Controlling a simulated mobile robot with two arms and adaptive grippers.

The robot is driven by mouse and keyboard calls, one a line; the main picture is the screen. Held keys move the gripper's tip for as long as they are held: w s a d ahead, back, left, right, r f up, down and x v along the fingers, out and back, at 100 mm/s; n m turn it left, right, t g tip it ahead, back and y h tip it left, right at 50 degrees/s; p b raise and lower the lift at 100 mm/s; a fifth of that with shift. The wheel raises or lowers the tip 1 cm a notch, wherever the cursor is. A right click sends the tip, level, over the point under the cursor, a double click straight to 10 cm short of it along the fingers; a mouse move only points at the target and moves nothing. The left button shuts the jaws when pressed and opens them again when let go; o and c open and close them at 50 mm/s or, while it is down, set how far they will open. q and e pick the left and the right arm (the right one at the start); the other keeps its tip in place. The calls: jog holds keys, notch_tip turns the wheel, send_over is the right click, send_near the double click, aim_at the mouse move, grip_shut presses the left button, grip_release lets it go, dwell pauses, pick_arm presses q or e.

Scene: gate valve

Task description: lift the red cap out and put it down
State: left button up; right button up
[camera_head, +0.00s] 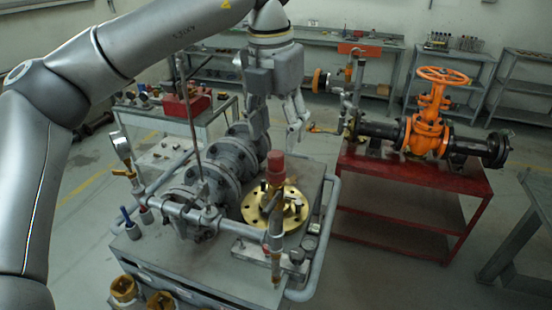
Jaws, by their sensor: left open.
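The red cap (275,163) sits upright on top of a vertical post on the grey workbench cart, in front of a brass flange (290,208). My left gripper (279,138) hangs above and behind the cap, pointing down. Its fingers are spread apart with nothing between them. In this view the cap shows just below the gap between the fingers, and I cannot tell the exact distance. My right gripper does not show.
The grey cart (190,270) carries pipes, a pressure gauge (123,149) and large grey flanges (232,160). A red table (410,215) with an orange valve (428,130) stands to the right. Brass fittings (124,290) are at the front left. Open floor lies between the cart and the red table.

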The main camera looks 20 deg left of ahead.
aim_at(276, 154)
pick_arm(q)
jog(key=shift+f, duration=0.35)
jog(key=shift+w+f, duration=0.1)
jog(key=shift+f, duration=0.15)
notch_tip(276, 154, down, 4)
jog(key=p, duration=0.3)
jog(key=shift+a+f, duration=0.1)
jog(key=shift+a, duration=0.05)
jog(key=shift+f, duration=0.45)
jog(key=c, duration=1)
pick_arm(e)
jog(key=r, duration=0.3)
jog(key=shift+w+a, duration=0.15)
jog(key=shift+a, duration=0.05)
